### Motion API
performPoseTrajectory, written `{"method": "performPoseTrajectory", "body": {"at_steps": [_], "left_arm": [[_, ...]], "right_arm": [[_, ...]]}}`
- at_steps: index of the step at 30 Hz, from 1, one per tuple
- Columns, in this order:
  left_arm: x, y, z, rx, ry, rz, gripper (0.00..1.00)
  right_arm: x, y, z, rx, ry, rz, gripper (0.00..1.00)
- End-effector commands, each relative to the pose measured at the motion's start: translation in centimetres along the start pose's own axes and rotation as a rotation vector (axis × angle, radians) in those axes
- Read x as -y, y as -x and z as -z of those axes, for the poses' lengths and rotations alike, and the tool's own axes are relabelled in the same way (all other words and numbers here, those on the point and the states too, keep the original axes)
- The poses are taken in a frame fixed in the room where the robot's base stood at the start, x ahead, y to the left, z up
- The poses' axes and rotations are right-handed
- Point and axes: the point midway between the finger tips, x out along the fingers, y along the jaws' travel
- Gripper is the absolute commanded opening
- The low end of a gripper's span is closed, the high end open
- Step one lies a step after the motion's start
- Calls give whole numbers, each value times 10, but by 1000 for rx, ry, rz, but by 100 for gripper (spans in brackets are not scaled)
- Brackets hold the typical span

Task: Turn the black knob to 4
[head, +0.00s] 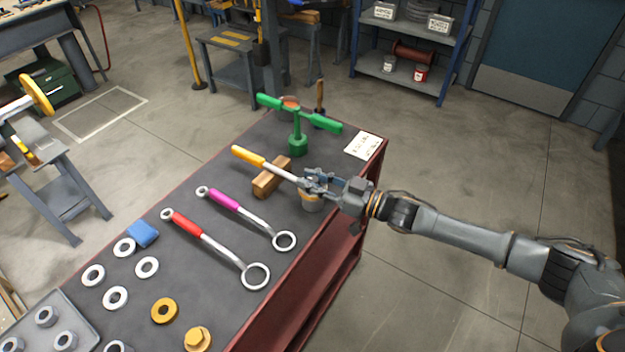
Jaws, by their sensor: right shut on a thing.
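I cannot make out a black knob or a numbered dial in the head view. My right gripper (310,181) reaches in from the right over the bench's right side. It is shut on the metal shaft of a yellow-handled tool (250,157). The tool's handle points to the upper left, and its shaft passes over a wooden block (271,178). The tool's far end is hidden by the gripper. My left gripper is not in view.
The dark bench top (190,204) holds a green T-handled tool (297,128), a magenta wrench (225,200), a red wrench (188,224), several pale rings, a blue block (143,233) and a white label card (363,145). Open floor lies right of the bench.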

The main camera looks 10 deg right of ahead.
Motion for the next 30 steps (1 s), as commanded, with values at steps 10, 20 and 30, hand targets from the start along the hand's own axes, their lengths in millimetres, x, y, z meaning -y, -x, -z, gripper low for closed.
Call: {"method": "performPoseTrajectory", "body": {"at_steps": [10,20,30], "left_arm": [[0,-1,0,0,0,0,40],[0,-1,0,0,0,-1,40],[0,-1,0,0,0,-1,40]], "right_arm": [[0,0,1,-1,1,5,0],[0,0,1,-1,1,7,0],[0,0,0,-1,0,7,46]]}}
